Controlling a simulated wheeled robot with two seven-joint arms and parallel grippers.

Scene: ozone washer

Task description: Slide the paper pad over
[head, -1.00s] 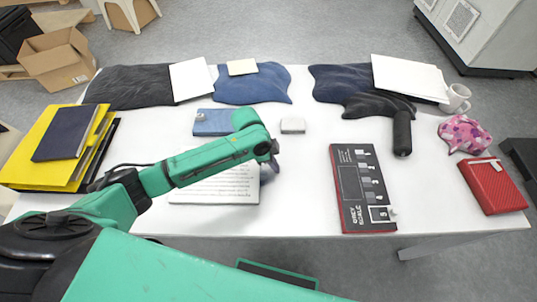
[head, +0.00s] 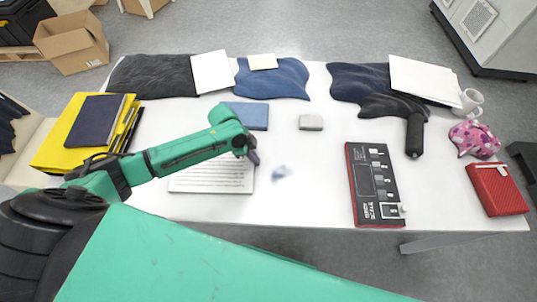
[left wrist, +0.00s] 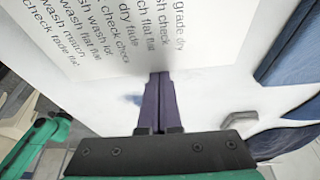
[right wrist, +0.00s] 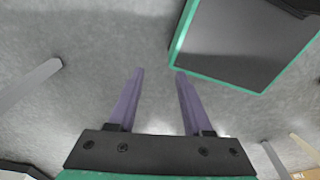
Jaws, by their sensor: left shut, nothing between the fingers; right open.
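The paper pad (head: 212,180) is a white printed sheet lying flat on the white table, left of the middle. In the left wrist view its printed lines (left wrist: 110,35) fill the upper left. My left gripper (head: 252,157) is shut and empty, its purple fingers pointing down at the pad's right edge. In the left wrist view the shut fingertips (left wrist: 160,76) overlap that edge; I cannot tell whether they touch it. A small blue-grey stain (head: 282,172) shows on the table right of the pad. My right gripper (right wrist: 158,75) is open and empty above the grey floor.
A yellow folder (head: 65,150) with a dark notebook lies left. A blue box (head: 250,116) and a grey block (head: 311,122) lie behind the pad. A grey-scale card (head: 376,185) lies right. Dark and blue cloths (head: 272,80) line the back. Bare table lies around the stain.

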